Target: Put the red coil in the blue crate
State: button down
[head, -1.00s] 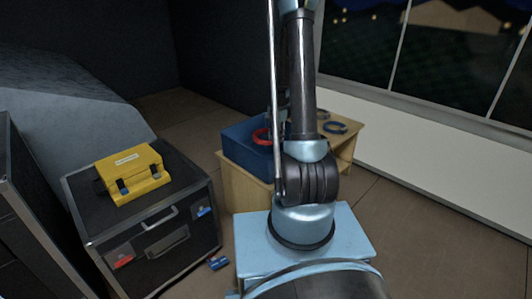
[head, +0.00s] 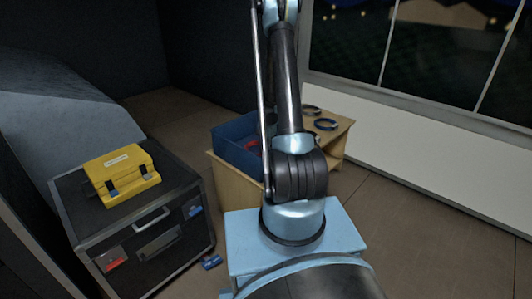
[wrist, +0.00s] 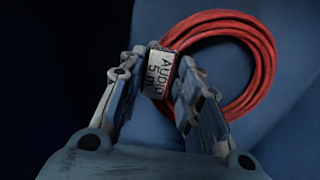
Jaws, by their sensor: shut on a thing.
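The red coil (wrist: 265,60) is a bundle of red cable with a white tag reading "AUDIO 5 m". My gripper (wrist: 160,78) is shut on it at the tag, and the loop extends to the right. Blue surfaces fill the view behind it. In the head view, part of the red coil (head: 253,146) shows inside the walls of the blue crate (head: 234,157), left of my arm. The crate stands on a wooden table. My arm hides the crate's right part and my gripper there. I cannot tell whether the coil touches the crate's floor.
Dark rings (head: 325,124) lie on the wooden table (head: 228,182), right of my arm. A yellow case (head: 122,175) sits on a black flight case (head: 150,217) at the left. A small blue thing (head: 211,262) lies on the floor. A window wall is at the right.

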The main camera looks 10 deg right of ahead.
jog(key=shift+f, duration=0.5)
jog(key=c, duration=1.2)
grip_release()
jog(key=shift+o, duration=0.2)
jog(key=shift+s+r, duration=0.1)
